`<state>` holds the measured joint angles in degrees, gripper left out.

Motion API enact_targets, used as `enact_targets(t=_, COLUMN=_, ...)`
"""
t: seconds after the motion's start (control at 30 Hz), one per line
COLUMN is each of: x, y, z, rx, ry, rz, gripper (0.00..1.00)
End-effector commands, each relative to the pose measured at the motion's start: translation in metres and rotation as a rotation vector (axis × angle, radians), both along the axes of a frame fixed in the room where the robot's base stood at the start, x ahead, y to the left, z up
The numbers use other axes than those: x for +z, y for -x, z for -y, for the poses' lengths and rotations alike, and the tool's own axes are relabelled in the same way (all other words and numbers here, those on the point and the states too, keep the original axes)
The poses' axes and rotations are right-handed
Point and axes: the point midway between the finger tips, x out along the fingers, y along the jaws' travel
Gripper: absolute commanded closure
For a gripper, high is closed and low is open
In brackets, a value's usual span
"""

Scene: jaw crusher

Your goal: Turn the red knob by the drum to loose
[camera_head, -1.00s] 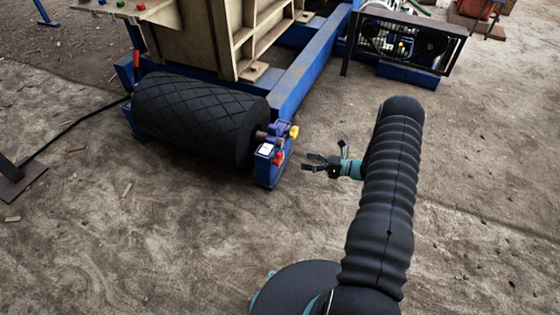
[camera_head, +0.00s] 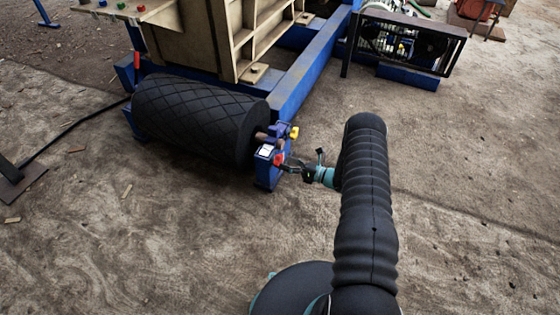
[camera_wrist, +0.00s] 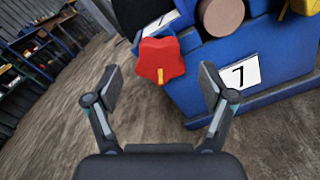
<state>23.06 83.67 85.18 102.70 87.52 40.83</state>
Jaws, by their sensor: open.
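The red knob (camera_head: 280,159) sits on the blue bearing block (camera_head: 268,172) at the right end of the black drum (camera_head: 195,115). In the wrist view the red knob (camera_wrist: 160,60) is star-shaped and lies ahead of and between my finger lines, a little beyond the tips. My gripper (camera_head: 291,163) is at the knob's right side in the head view. In the wrist view my gripper (camera_wrist: 157,85) is open with nothing between its pads. I cannot tell if a finger touches the knob.
A yellow knob (camera_head: 294,132) is on the same block, above the red one. A plate marked 7 (camera_wrist: 239,75) is on the blue block. A blue frame beam (camera_head: 305,80) runs behind the drum. The dirt floor in front is clear.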

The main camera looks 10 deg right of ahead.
Motion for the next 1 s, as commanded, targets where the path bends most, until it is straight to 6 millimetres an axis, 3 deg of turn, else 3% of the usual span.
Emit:
enact_targets(t=0.2, x=0.0, y=-0.015, z=-0.022, rx=0.001, ry=-0.001, rz=-0.001, gripper=0.18)
enact_targets(t=0.6, x=0.0, y=-0.019, z=-0.027, rx=0.0, ry=-0.001, rz=-0.001, gripper=0.18)
enact_targets(t=0.63, x=0.0, y=-0.019, z=-0.027, rx=0.0, ry=-0.001, rz=-0.001, gripper=0.2)
enact_targets(t=0.87, x=0.0, y=-0.019, z=-0.027, rx=0.0, ry=-0.001, rz=-0.001, gripper=0.78)
enact_targets(t=1.0, x=0.0, y=-0.019, z=-0.027, rx=0.0, ry=0.001, rz=0.001, gripper=0.78)
